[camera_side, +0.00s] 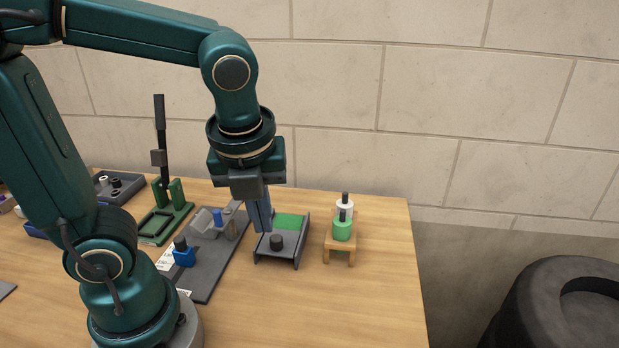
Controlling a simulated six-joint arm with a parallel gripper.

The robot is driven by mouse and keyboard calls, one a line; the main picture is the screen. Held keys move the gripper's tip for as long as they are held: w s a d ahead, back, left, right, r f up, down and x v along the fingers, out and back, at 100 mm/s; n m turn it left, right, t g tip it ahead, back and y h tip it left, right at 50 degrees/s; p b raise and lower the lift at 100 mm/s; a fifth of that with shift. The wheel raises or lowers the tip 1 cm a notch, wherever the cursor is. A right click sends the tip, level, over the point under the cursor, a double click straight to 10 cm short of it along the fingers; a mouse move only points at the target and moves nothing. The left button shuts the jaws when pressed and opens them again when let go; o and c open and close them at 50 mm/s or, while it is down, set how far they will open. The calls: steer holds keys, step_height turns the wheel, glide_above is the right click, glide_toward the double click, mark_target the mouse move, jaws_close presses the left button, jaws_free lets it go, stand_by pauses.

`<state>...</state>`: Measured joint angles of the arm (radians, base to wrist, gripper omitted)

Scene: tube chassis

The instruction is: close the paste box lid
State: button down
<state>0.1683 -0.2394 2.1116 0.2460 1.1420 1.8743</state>
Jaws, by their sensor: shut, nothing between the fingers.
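The paste box (301,243) is a low grey box on the table, right of the middle of the work area. Green (289,221) shows in its far part. A grey lid (268,251) with a dark round knob (277,242) covers its near part, so the box appears partly open. My gripper (262,228) points down at the box's left side, fingers shut and empty. Its fingertips are close to the box's left edge, left of and behind the knob. I cannot tell whether they touch the box or the lid.
A wooden stand (341,245) with a green piece (342,228) and a white piece (345,208) is right of the box. A grey board (207,275) with a blue block (184,254) lies left. A green-based lever press (160,160) stands farther left. The front right table is clear.

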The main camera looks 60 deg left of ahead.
mark_target(285, 230)
steer(key=shift+g, duration=0.3)
steer(key=x, duration=1)
steer(key=shift+d+f, duration=0.2)
steer(key=shift+f, duration=0.15)
steer(key=shift+w+a+f, duration=0.1)
steer(key=shift+w+a, duration=0.8)
steer(key=shift+a, duration=0.2)
steer(key=shift+w+a, duration=0.4)
steer(key=shift+a, duration=0.15)
steer(key=w+a, duration=0.5)
steer(key=shift+w+a, duration=0.1)
